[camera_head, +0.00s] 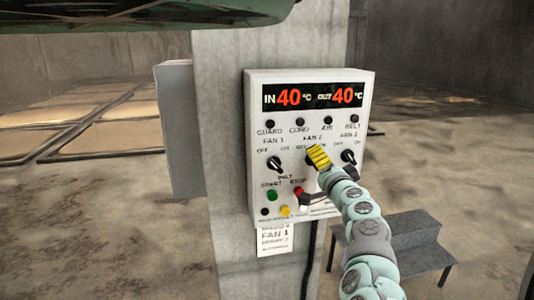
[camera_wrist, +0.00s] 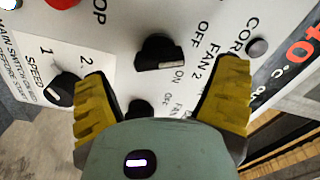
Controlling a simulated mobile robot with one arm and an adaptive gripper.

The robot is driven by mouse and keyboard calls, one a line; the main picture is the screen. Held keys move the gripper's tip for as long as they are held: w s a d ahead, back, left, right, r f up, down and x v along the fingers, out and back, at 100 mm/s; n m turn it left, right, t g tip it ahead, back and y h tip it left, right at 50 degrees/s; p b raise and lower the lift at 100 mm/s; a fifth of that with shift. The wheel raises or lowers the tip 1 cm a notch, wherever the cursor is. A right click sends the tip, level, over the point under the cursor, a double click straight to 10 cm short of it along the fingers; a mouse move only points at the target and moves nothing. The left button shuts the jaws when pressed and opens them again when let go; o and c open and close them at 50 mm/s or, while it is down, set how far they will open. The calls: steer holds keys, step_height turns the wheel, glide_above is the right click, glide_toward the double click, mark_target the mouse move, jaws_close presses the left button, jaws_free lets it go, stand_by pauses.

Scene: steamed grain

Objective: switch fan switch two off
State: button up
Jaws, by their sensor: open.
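The fan 2 switch is a black rotary knob (camera_wrist: 160,52) on a pale control panel (camera_head: 256,130), with OFF and ON printed beside it. Its pale-marked edge lies toward ON in the wrist view. My gripper (camera_head: 318,157) has yellow padded fingers and is in front of the fan 2 place, mostly hiding that knob in the head view. In the wrist view my gripper (camera_wrist: 168,75) is open, one finger on each side of the knob and set back toward the camera. I see no finger touching the knob.
The fan 1 knob (camera_head: 275,165) and another fan knob (camera_head: 348,157) flank it. Start (camera_head: 271,195) and stop (camera_head: 298,191) buttons sit below. In the wrist view a speed knob (camera_wrist: 62,88) is close to the left finger. The panel hangs on a concrete pillar (camera_head: 222,150).

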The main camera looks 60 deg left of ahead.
mark_target(315, 168)
steer(key=shift+b+x, duration=0.4)
steer(key=shift+x, duration=1.2)
steer(key=shift+s, duration=0.15)
steer(key=c, duration=1.2)
steer(key=shift+f+n+b, duration=0.2)
steer(key=shift+n+b, duration=0.5)
steer(key=shift+r+n+b, duration=0.2)
steer(key=shift+n+b, duration=0.35)
steer(key=shift+n, duration=0.25)
steer(key=o, duration=1.2)
